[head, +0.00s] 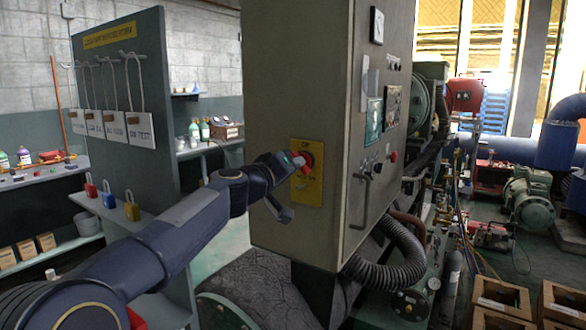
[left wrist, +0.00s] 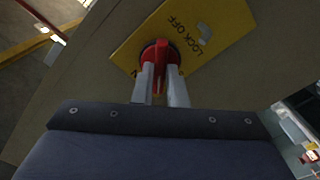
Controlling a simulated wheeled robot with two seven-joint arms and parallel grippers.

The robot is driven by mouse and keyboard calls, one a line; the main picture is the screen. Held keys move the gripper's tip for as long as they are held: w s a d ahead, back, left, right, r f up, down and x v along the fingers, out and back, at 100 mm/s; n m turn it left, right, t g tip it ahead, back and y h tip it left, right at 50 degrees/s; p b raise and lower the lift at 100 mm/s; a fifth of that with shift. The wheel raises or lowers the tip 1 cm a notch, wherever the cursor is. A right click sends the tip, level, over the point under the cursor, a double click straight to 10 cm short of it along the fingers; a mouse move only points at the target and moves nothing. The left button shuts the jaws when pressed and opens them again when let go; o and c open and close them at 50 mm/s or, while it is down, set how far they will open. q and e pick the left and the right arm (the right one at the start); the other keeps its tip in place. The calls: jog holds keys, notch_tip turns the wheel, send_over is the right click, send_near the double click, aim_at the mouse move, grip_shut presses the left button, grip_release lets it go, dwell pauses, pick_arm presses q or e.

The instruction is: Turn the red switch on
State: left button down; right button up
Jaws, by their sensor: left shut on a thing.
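The red switch (left wrist: 160,53) is a rotary knob on a yellow plate (left wrist: 207,40) marked "LOCK OFF" in the left wrist view. In the head view the red switch (head: 306,160) and yellow plate (head: 308,191) are on the left face of a tall grey cabinet (head: 297,75). My left gripper (left wrist: 162,88) is shut on the switch's handle, one finger on each side of it. In the head view my left gripper (head: 291,163) reaches the switch from the left and covers part of it. My right gripper is not in view.
A grey board (head: 117,60) with hanging tags and a shelf with colored padlocks (head: 108,196) stand at left. The cabinet's right face has a handle (head: 361,196) and gauges. A thick hose (head: 395,270) runs below. Wooden crates (head: 502,297) are at lower right.

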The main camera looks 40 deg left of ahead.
pick_arm(q)
jog(key=m+b, duration=0.2)
jog(key=m, duration=0.2)
jog(key=shift+f, duration=0.15)
dwell(0.4)
jog(key=m+b, duration=0.3)
jog(key=shift+f, duration=0.1)
jog(key=c, duration=1.9)
grip_release()
jog(key=shift+m, duration=0.3)
jog(key=o, duration=0.4)
jog(key=shift+r, duration=0.25)
jog(key=shift+c, duration=0.2)
